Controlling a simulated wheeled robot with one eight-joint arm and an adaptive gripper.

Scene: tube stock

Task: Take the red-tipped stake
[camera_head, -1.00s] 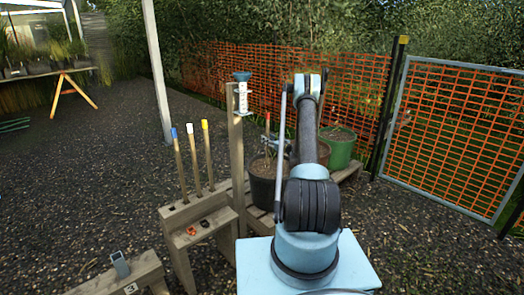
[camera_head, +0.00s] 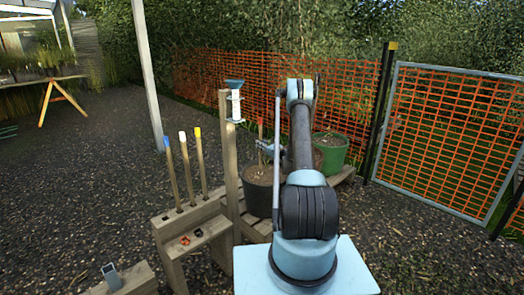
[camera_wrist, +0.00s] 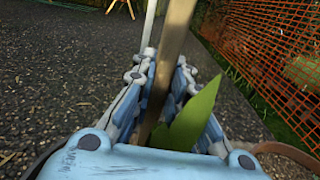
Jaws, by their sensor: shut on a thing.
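The red-tipped stake (camera_head: 261,131) stands roughly upright above a dark pot (camera_head: 259,198) in the head view. My gripper (camera_head: 267,148) is at the stake, above the pot rim and left of my arm. In the wrist view the plain wooden shaft of the stake (camera_wrist: 173,45) runs between the fingers of my gripper (camera_wrist: 166,68), which are shut on it. Its red tip is out of that view. A green leaf (camera_wrist: 194,122) sits beside the shaft and covers part of the right finger. I cannot tell whether the stake's lower end is in the soil.
Blue-, white- and yellow-tipped stakes (camera_head: 187,168) stand in a wooden rack (camera_head: 167,226) at left. A post with a gauge (camera_head: 234,101) stands close left of the pot. A green pot (camera_head: 332,151) is behind my arm. Orange mesh fencing (camera_head: 230,90) runs behind. Gravel at left is open.

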